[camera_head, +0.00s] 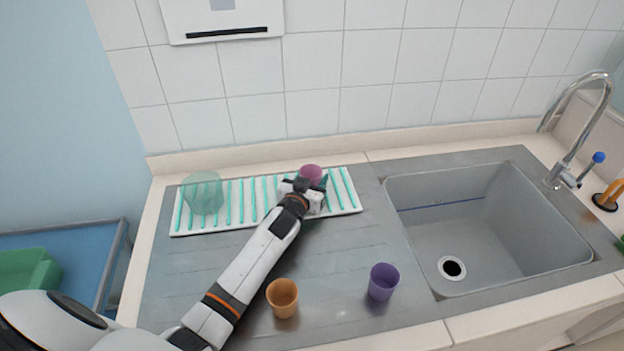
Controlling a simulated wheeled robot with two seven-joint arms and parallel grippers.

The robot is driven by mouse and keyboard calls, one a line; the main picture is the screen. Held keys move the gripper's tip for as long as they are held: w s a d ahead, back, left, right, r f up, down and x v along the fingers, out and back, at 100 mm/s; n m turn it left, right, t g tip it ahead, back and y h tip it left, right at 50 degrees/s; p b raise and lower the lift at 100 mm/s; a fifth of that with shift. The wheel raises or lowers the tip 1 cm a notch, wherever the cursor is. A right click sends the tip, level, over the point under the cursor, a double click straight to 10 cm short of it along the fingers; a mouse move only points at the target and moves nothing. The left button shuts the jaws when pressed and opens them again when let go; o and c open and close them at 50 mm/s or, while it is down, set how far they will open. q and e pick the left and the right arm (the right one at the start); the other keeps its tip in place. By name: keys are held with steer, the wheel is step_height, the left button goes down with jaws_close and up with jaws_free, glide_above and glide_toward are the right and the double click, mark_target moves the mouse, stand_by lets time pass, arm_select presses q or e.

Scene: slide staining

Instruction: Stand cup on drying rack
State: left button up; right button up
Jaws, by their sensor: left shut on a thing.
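The drying rack (243,216), white with teal ribs, lies along the back of the steel drainboard. My left gripper (308,184) is over the right part of the rack, shut on a pink cup (311,173). Only the top of the pink cup shows; the gripper hides its lower part, so I cannot tell if it touches the rack. A translucent green cup (204,192) stands on the left end of the rack. An orange cup (283,298) and a purple cup (383,281) stand on the drainboard in front. My right gripper is not in view.
A steel sink (490,235) with a tap (590,110) is at the right. A tiled wall (330,70) rises close behind the rack. A blue surface with a green tray (28,272) is at the left. The rack's middle is free of cups.

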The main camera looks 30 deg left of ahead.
arm_select(q)
steer(key=shift+f, duration=0.1)
steer(key=shift+f, duration=0.15)
steer(key=o, duration=0.9)
steer(key=shift+o, duration=0.3)
steer(key=shift+r, duration=0.25)
steer(key=shift+s+f, duration=0.1)
steer(key=shift+s, duration=0.2)
steer(key=s, duration=0.3)
steer(key=s+r, duration=0.1)
steer(key=s, duration=0.3)
steer(key=s+d+r+b, duration=0.1)
steer(key=s, duration=0.3)
steer(key=shift+s+d, duration=0.1)
steer(key=shift+s, duration=0.05)
steer(key=shift+f, duration=0.1)
